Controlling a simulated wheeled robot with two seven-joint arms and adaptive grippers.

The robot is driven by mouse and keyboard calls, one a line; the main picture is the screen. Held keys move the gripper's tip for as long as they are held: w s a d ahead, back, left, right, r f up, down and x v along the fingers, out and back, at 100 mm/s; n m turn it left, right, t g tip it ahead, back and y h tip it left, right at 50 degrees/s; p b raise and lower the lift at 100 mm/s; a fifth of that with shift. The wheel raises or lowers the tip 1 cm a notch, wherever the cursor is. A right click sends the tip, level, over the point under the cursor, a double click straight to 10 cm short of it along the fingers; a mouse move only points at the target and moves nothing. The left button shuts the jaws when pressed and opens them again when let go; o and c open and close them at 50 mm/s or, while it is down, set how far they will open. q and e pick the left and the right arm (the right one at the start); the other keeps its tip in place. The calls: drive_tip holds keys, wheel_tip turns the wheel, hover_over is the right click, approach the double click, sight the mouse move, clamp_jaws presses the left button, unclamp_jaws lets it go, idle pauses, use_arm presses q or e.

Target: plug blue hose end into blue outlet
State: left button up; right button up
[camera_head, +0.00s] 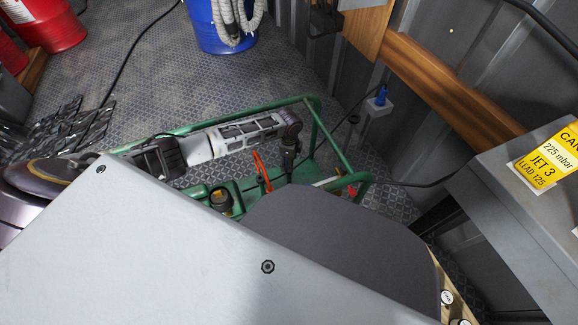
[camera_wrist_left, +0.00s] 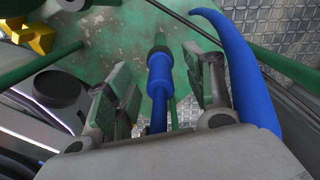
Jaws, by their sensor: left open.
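A blue hose end (camera_wrist_left: 160,72) with a dark tip shows in the left wrist view, between the two fingers of my left gripper (camera_wrist_left: 162,85). The fingers stand apart on either side of it, with gaps visible. A thick blue curved hose (camera_wrist_left: 243,65) passes outside the right finger. In the head view my left gripper (camera_head: 288,165) points down over the green frame (camera_head: 190,190), and the hose end is not clear there. I cannot pick out a blue outlet with certainty. My right gripper is not in view.
A blue plug-like piece (camera_head: 381,94) sits on a white box at the wall. A blue drum (camera_head: 218,38) and a red drum (camera_head: 48,22) stand at the back. A grey machine (camera_head: 535,190) with yellow labels stands at the right. Patterned floor (camera_head: 150,75) is free behind the frame.

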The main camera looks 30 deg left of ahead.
use_arm(q)
drive_tip(key=shift+f+b, duration=0.65)
drive_tip(key=shift+f, duration=0.65)
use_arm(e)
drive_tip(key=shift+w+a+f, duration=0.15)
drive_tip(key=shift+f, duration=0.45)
use_arm(q)
drive_tip(key=c, duration=1.1)
drive_tip(key=shift+o, duration=0.2)
drive_tip(key=shift+r, duration=0.15)
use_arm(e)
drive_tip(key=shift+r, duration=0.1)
use_arm(q)
drive_tip(key=shift+r+p, duration=0.5)
drive_tip(key=shift+r, duration=0.15)
wheel_tip(320, 180, up, 7)
drive_tip(key=p, duration=0.3)
drive_tip(key=shift+f, duration=0.2)
drive_tip(key=shift+r+p, duration=0.55)
drive_tip(key=shift+r, duration=0.4)
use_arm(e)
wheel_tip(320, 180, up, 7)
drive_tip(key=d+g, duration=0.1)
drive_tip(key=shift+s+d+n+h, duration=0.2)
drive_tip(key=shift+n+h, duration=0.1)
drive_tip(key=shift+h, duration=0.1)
